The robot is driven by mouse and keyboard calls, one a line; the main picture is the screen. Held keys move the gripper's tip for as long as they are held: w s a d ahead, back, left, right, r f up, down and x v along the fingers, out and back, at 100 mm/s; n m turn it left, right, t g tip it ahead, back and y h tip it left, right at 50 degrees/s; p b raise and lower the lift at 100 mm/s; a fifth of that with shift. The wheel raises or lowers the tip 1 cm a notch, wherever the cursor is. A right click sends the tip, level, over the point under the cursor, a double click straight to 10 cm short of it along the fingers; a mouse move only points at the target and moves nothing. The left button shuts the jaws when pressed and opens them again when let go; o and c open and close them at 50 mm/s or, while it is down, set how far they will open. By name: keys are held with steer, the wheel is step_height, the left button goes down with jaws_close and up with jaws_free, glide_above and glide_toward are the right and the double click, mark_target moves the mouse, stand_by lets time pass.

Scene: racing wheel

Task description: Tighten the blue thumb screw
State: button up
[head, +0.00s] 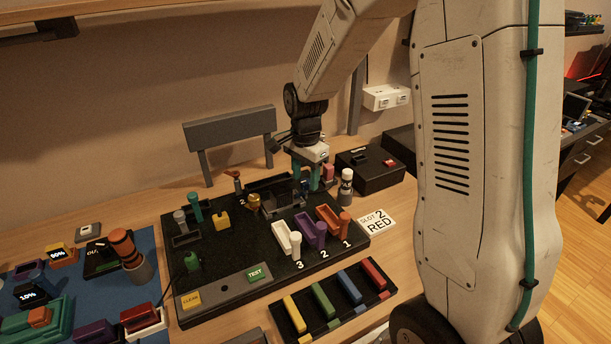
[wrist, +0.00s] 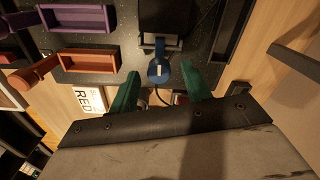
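The blue thumb screw (wrist: 158,71) shows in the wrist view, a round blue head beside a pale bracket on the black board. My gripper (wrist: 160,72) has two green fingers spread apart, one on each side of the screw. A gap shows between each finger and the screw, so the gripper is open and empty. In the head view my gripper (head: 308,178) points down over the back right part of the black board (head: 235,250). The screw cannot be made out clearly there behind the fingers.
White, purple and orange trays (head: 327,218) stand on the board in front of my gripper. A white bottle (head: 346,187) and a black box (head: 369,170) stand close on its right. A card (head: 377,222) reads "SLOT 2 RED". Coloured bars fill a front tray (head: 373,302).

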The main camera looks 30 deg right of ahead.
mark_target(306, 181)
step_height(306, 181, up, 8)
steer(key=shift+f, duration=0.1)
stand_by(0.6)
stand_by(0.3)
steer(key=shift+s+f+n, duration=0.1)
steer(key=shift+s+n, duration=0.25)
steer(key=shift+n, duration=0.35)
steer(key=s+a+r+n, duration=0.1)
steer(key=s+r+n, duration=0.2)
steer(key=s, duration=0.6)
steer(key=s+a+r+n+t, duration=0.1)
steer(key=s+r+n, duration=0.2)
steer(key=s, duration=0.7)
steer(key=s+a+r+n, duration=0.2)
steer(key=s+r+n, duration=0.1)
steer(key=s+n, duration=0.4)
steer(key=shift+s+r, duration=0.3)
steer(key=shift+s, duration=0.9)
